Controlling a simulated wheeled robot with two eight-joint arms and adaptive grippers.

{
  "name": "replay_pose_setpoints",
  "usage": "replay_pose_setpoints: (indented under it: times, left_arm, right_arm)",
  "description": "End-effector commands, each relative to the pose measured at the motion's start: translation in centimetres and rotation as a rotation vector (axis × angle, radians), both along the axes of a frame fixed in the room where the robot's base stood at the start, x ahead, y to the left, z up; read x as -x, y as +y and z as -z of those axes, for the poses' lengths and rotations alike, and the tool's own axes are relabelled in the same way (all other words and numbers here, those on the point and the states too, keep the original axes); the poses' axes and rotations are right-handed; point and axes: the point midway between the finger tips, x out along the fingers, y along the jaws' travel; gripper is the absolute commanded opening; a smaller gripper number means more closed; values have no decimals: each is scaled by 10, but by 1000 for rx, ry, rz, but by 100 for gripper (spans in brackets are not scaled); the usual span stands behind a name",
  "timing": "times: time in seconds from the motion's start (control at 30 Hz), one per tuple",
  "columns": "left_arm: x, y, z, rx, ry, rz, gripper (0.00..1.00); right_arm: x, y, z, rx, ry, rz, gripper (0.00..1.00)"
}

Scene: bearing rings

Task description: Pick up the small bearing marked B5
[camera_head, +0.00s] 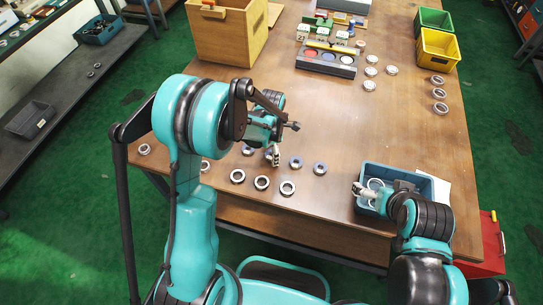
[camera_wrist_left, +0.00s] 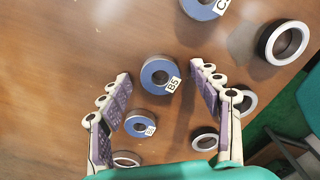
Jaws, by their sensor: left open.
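A blue-faced bearing ring labelled B5 (camera_wrist_left: 149,83) lies flat on the table in the left wrist view, between my left fingertips and apart from both. A smaller blue-faced ring (camera_wrist_left: 132,127) lies nearer the gripper's base; its label is too small to read surely. My left gripper (camera_head: 284,141) is open and empty above the front row of rings. It partly hides rings in the head view, so I cannot tell there which one is B5. My right gripper (camera_head: 368,190) is over the blue bin (camera_head: 424,181) at the table's right front; its jaws are unclear.
Other rings (camera_head: 262,182) stand close around the left gripper, one marked C (camera_wrist_left: 203,9). More rings (camera_head: 439,94) lie at the right and back. A wooden box (camera_head: 222,35), a grey tray (camera_head: 327,62) and a yellow bin (camera_head: 438,52) stand farther back. The table's middle is clear.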

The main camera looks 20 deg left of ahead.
Motion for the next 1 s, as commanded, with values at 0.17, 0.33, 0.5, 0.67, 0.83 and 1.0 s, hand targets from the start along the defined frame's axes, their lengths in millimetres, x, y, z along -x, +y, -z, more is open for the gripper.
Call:
replay_pose_setpoints:
  times: [0.17, 0.33, 0.5, 0.67, 0.83, 1.0]
  left_arm:
    - [0, 0, -1, 0, 0, 0, 46]
    - [0, 0, -2, 0, 0, 0, 7]
    - [0, 0, -2, 0, 0, 0, 7]
    - [0, 0, -4, 0, 0, 0, 7]
    - [0, 0, -19, 0, 0, 0, 7]
    - [0, -1, -50, 0, 0, 1, 7]
  right_arm:
    - [0, 0, -1, 0, 0, 0, 100]
    - [0, 0, -1, 0, 0, 0, 100]
    - [0, 0, -1, 0, 0, 0, 100]
    - [0, 0, -2, 0, 0, 0, 100]
    - [0, 0, -9, 0, 0, 0, 100]
    - [0, 0, -22, 0, 0, 0, 100]
